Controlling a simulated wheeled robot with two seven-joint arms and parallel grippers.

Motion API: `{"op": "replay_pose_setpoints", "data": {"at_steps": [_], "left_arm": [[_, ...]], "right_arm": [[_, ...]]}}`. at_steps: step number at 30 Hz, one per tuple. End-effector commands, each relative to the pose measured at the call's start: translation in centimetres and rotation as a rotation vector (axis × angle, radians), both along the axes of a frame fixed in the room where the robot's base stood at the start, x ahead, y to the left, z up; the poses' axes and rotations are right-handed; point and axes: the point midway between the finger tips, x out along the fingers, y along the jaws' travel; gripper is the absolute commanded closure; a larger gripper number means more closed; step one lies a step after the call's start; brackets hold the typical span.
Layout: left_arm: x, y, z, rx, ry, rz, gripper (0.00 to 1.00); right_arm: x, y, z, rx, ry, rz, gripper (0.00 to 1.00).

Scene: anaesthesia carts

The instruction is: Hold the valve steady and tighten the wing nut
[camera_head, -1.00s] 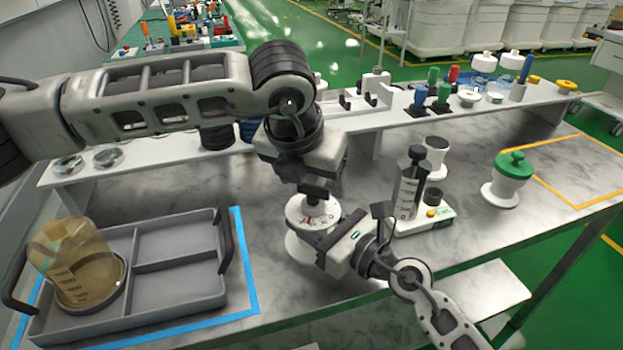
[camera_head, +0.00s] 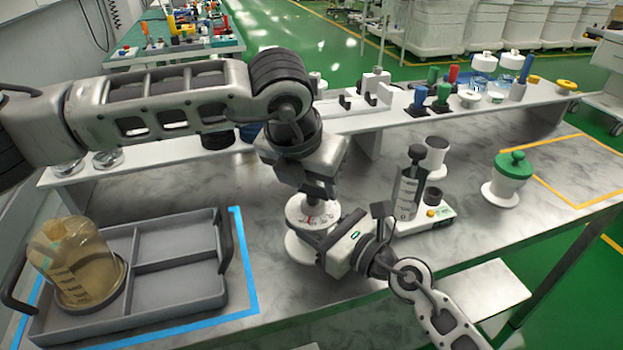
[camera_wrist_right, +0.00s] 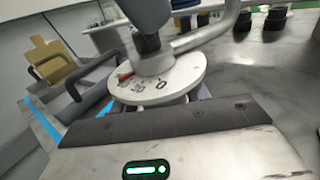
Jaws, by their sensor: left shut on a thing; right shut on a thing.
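The valve is a white round body with a marked dial (camera_head: 305,212) on top, standing on the marble bench. The dial has dark markings and a red mark, and also shows in the right wrist view (camera_wrist_right: 160,80). My left gripper (camera_head: 318,190) points down from above and is shut at the dial's centre, on the wing nut, which its fingers hide. Its dark fingertips also show in the right wrist view (camera_wrist_right: 147,42). My right gripper (camera_head: 325,240) is shut on the valve's body from the front right, below the dial. The exact contact is hidden.
A grey tray (camera_head: 178,298) with an amber jar (camera_head: 75,262) lies left, inside blue tape. A syringe-like cylinder (camera_head: 408,185) on a white base stands close right of the valve. A green-capped white pot (camera_head: 513,170) is farther right. A raised shelf (camera_head: 470,115) runs behind.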

Motion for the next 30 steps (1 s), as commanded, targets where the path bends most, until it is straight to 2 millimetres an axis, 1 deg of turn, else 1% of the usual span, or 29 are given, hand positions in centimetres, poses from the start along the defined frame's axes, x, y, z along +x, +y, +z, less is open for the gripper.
{"op": "replay_pose_setpoints", "data": {"at_steps": [8, 30], "left_arm": [[0.16, 0.22, 0.06, -0.001, 0.000, -0.189, 0.72], [0.54, 0.40, 0.12, -0.002, 0.001, -0.888, 0.72]], "right_arm": [[0.04, -0.09, -0.08, -0.002, 0.001, -0.002, 0.93], [0.07, -0.14, -0.11, -0.003, 0.001, -0.003, 0.93]]}}
